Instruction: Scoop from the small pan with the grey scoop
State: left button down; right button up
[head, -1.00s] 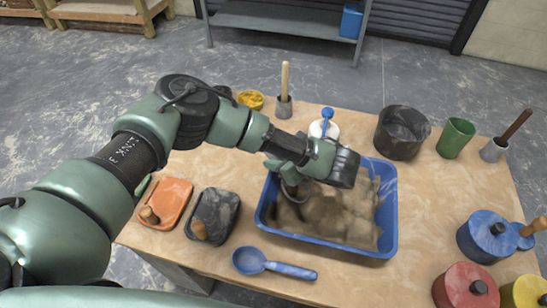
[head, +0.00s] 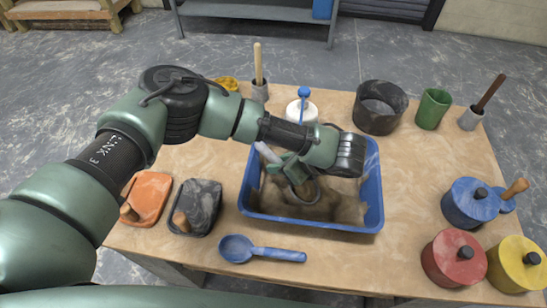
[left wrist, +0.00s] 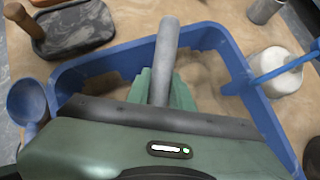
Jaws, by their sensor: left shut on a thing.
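The blue pan (head: 313,223), a rectangular tub holding brown sandy material (head: 345,205), stands mid-table in the head view. Its rim also shows in the left wrist view (left wrist: 232,60). My left gripper (head: 291,172) is over the left half of the pan, shut on the grey scoop. The scoop's grey handle (left wrist: 166,50) stands up from the jaws in the left wrist view. In the head view its bowl (head: 309,192) is low in the pan at the material; I cannot tell how full it is. My forearm hides part of the pan. My right gripper is not in view.
A blue scoop (head: 262,251) lies in front of the pan. Orange (head: 150,193) and dark (head: 203,200) trays are left. A black bucket (head: 380,107) and green cup (head: 433,109) stand behind right. Blue (head: 471,203), red (head: 454,258) and yellow (head: 517,265) lidded pots stand right.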

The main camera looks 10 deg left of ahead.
pick_arm(q)
jog(key=shift+s+d+r+g+h+p, duration=0.2)
jog(key=shift+r+g+h+p, duration=0.3)
jog(key=shift+p, duration=0.55)
jog(key=shift+s+d+r+g+h+p, duration=0.1)
jog(key=shift+d+r+g+h+p, duration=0.1)
jog(key=shift+r+h+p, duration=0.65)
jog(key=r+h+p, duration=0.1)
jog(key=p, duration=0.2)
jog(key=shift+w+a+r+g+p, duration=0.1)
jog(key=shift+a+r+g+p, duration=0.05)
jog(key=shift+g+p, duration=0.15)
jog(key=shift+w+a+r+p, duration=0.15)
jog(key=shift+a+r+p, duration=0.1)
jog(key=shift+r+p, duration=0.55)
jog(key=shift+a+f, duration=0.1)
jog(key=shift+f, duration=0.05)
